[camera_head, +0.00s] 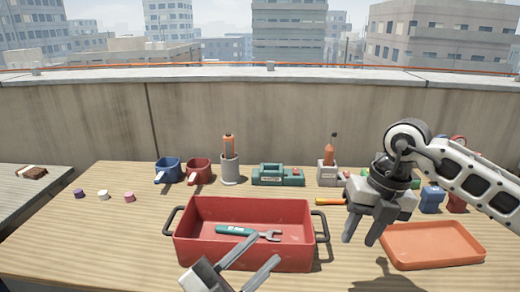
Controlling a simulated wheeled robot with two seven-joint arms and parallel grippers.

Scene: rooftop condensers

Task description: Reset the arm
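My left gripper (268,247) comes in from the bottom edge, in front of and partly over the near wall of the red tray. Its two fingers are spread apart with nothing between them. My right gripper (359,242) hangs pointing down between the red tray and the orange tray, its fingers apart and empty. The red tray (205,252) has dark side handles and holds a wrench (236,231) with a teal handle and grey jaw. My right arm comes in from the right edge and hides part of the back right of the table.
An orange tray (432,256) lies at right. Behind stand a blue mug (168,170), a red mug (199,171), a grey holder (230,172) with an orange-handled tool, and a green device (277,175). Small coloured pieces (103,195) lie at left. The front left table is clear.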

